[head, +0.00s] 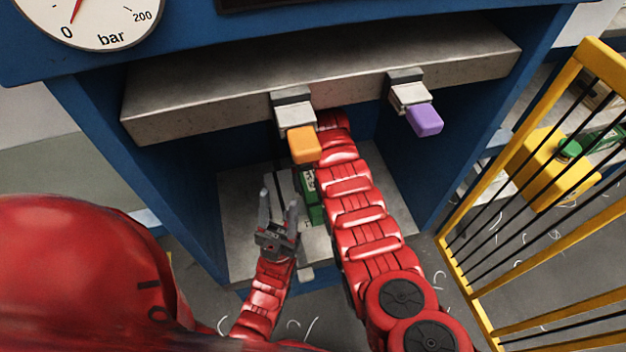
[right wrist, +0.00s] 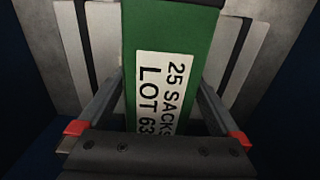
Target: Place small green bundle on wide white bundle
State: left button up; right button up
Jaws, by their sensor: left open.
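The small green bundle (right wrist: 172,25) fills the middle of the right wrist view, its white label reading "25 SACKS LOT 63". My right gripper (right wrist: 161,80) has a finger against each side edge of it and looks shut on it. White surfaces with dark bands, apparently the wide white bundle (right wrist: 238,70), show behind it on both sides; any gap between them cannot be told. In the head view part of the green bundle (head: 312,203) shows inside the press, left of my right arm, which hides the rest and its gripper. My left gripper (head: 278,210) is open, fingers up, apparently empty, left of the green bundle.
The blue press frame (head: 95,135) surrounds the bay. A thick upper platen (head: 200,110) overhangs it, with an orange block (head: 303,145) and a purple block (head: 425,120) jutting forward. A yellow barred guard (head: 490,205) stands at the right.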

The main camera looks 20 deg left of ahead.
jog(key=shift+r, duration=0.2)
jog(key=shift+w+r, duration=0.1)
jog(key=shift+r, duration=0.15)
notch_tip(320, 180, up, 7)
jog(key=shift+f+b, duration=0.1)
jog(key=shift+b, duration=0.5)
